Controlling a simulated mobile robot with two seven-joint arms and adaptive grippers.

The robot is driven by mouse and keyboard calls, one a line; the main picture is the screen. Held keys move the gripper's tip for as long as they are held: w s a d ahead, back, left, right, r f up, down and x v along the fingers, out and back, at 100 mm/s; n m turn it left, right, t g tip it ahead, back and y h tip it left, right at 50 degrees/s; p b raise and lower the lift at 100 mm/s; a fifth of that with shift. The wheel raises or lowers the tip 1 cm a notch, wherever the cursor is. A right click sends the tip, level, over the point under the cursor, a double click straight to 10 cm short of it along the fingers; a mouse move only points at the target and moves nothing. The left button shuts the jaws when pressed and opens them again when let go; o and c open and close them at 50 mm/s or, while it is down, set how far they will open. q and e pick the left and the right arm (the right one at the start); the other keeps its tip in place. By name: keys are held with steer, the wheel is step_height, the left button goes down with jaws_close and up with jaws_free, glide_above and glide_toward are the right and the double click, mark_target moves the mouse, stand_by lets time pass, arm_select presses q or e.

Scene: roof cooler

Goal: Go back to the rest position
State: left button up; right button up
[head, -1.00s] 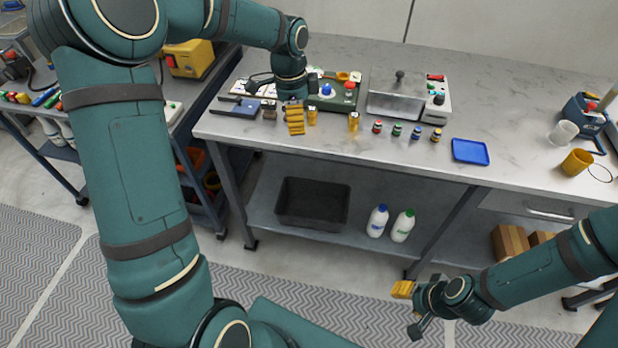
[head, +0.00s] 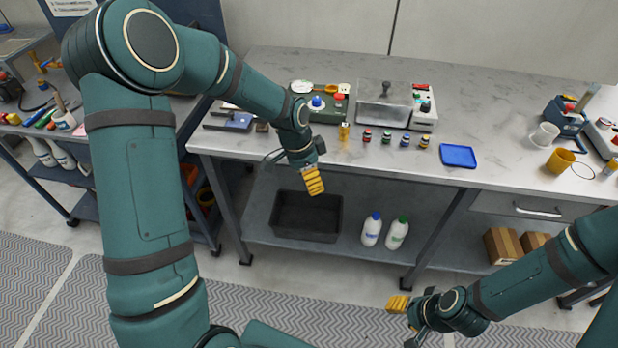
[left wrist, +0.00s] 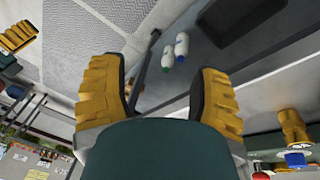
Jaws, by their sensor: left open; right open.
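My left gripper (head: 311,180) is in front of the workbench's front edge in the head view, with its yellow fingers pointing down above the dark bin on the lower shelf. In the left wrist view its two yellow fingers (left wrist: 165,95) stand wide apart with nothing between them. My right gripper (head: 398,303) is at the lower right of the head view, low over the floor mat in front of the bench. Its yellow fingertip shows, and it holds nothing that I can see.
Below are a dark bin (head: 306,216) and two white bottles (head: 371,230). The floor before the bench is clear.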

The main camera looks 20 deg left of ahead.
stand_by(0.4)
arm_select(q)
steer(key=s+d+f+n, duration=0.5)
steer(key=s+d+f, duration=0.1)
steer(key=s+f, duration=0.1)
steer(key=s+d+f+n+t+h, duration=0.1)
steer(key=s+d+f+n, duration=0.4)
steer(key=s+f, duration=0.3)
steer(key=shift+s+d+f+n, duration=0.3)
steer(key=shift+s+d+n, duration=0.1)
steer(key=shift+s, duration=0.75)
